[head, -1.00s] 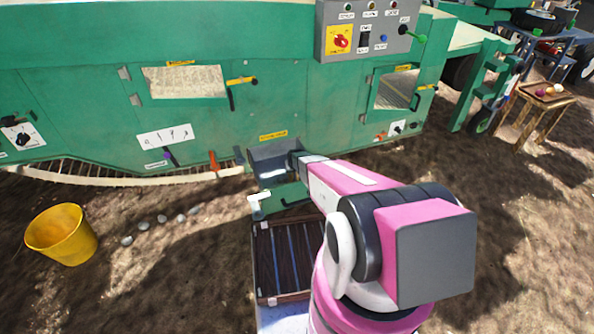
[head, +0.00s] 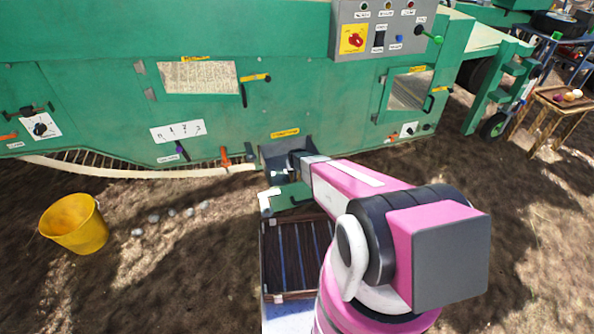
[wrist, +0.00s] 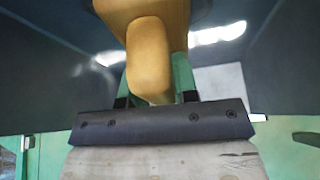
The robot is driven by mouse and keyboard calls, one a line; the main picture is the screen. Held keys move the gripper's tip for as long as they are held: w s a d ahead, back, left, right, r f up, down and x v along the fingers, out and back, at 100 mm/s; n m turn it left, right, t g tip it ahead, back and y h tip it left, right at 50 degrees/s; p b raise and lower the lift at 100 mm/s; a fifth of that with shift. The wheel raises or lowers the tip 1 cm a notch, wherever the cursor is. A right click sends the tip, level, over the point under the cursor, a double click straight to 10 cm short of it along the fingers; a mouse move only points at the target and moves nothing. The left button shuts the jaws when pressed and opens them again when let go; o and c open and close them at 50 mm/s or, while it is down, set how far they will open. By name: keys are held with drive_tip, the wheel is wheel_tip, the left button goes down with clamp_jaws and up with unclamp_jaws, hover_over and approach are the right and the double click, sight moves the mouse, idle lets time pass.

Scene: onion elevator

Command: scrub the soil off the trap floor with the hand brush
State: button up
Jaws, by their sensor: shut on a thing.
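My gripper (head: 303,160) reaches into the open grey trap (head: 276,168) low in the green machine's side, below a yellow label. It is shut on the hand brush. In the wrist view a rounded orange-brown piece, apparently the brush's handle (wrist: 150,65), hangs down from the top middle. Dark walls lie to both sides of it. The bristles cannot be made out, nor whether they touch the trap floor. The soil on the floor cannot be made out either. My fingertips do not show clearly.
A dark bolted strip (wrist: 160,122) and a pale board (wrist: 165,162) cross the wrist view's bottom. Below the trap stands a slatted crate (head: 298,250). A yellow bucket (head: 75,225) and several stones lie left. A control box (head: 385,28) sits above right.

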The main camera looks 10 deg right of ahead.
drive_tip(key=shift+g, duration=0.3)
drive_tip(key=shift+s+a, duration=0.6)
drive_tip(key=shift+a, duration=0.5)
drive_tip(key=shift+s+a, duration=0.65)
drive_tip(key=shift+a, duration=0.45)
drive_tip(key=shift+s+a, duration=0.6)
drive_tip(key=shift+a, duration=0.5)
drive_tip(key=shift+r, duration=0.15)
drive_tip(key=r, duration=0.3)
drive_tip(key=w+r, duration=0.1)
drive_tip(key=r, duration=0.1)
drive_tip(key=shift+d+r, duration=0.1)
drive_tip(key=shift+r, duration=0.3)
drive_tip(key=shift+w, duration=0.15)
drive_tip(key=shift+w+r, duration=0.1)
drive_tip(key=shift+r, duration=1.35)
